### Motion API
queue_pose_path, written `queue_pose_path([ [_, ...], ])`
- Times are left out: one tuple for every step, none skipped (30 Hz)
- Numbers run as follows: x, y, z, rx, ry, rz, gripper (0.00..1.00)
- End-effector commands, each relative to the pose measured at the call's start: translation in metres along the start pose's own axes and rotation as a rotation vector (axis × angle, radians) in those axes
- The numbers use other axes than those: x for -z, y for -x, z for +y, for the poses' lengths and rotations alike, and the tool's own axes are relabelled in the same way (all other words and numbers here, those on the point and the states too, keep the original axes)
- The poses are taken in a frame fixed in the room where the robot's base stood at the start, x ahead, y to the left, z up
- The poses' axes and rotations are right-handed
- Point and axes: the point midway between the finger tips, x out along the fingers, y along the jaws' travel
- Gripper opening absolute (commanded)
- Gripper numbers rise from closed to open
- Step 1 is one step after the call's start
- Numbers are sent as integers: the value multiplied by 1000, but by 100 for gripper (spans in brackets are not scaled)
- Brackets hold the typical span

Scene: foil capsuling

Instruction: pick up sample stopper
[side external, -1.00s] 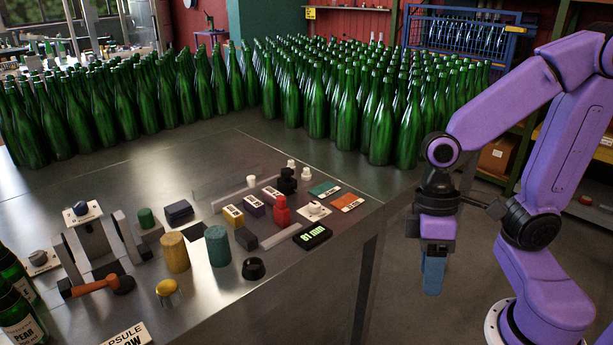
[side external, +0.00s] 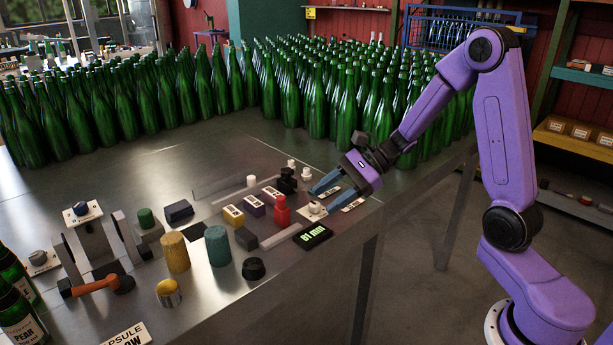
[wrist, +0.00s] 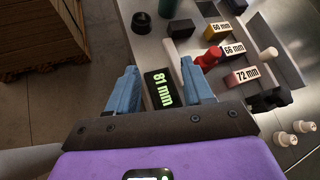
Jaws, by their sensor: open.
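Several white stopper-like pieces show, and I cannot tell which one is the sample stopper. In the side view one (side external: 315,208) sits on a small white card near the table's right edge. Two more, a far one (side external: 291,164) and a nearer one (side external: 306,174), stand behind it; the wrist view shows this pair (wrist: 281,138) at lower right. My gripper (side external: 318,195) is open and empty over the right edge, its blue fingers apart close to the carded piece. In the wrist view my gripper (wrist: 158,68) frames the display, and the carded piece is not visible.
A red figure-like piece (side external: 282,211), a black one (side external: 287,181) and labelled blocks (side external: 233,215) crowd close by. Green bottles (side external: 318,105) fill the back. The table's middle (side external: 130,180) has bare room.

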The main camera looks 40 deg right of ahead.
Motion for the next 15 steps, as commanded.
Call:
queue_pose_path([
  [15, 8, -17, 78, -88, 2, 51],
  [24, 13, -27, 126, -138, 2, 51],
  [35, 21, -39, 188, -204, 1, 51],
  [44, 27, -48, 236, -251, 1, 51],
  [54, 34, -57, 284, -298, -1, 51],
  [67, 44, -67, 349, -360, -3, 51],
  [77, 52, -74, 396, -406, -4, 51],
  [86, 60, -80, 442, -448, -6, 51],
  [98, 70, -87, 499, -500, -9, 51],
  [107, 78, -92, 541, -536, -11, 51],
  [116, 85, -96, 579, -569, -14, 51],
  [125, 94, -100, 625, -609, -17, 51],
  [132, 100, -102, 655, -634, -19, 51],
  [138, 106, -104, 681, -656, -21, 51],
  [144, 112, -106, 711, -680, -23, 51],
])
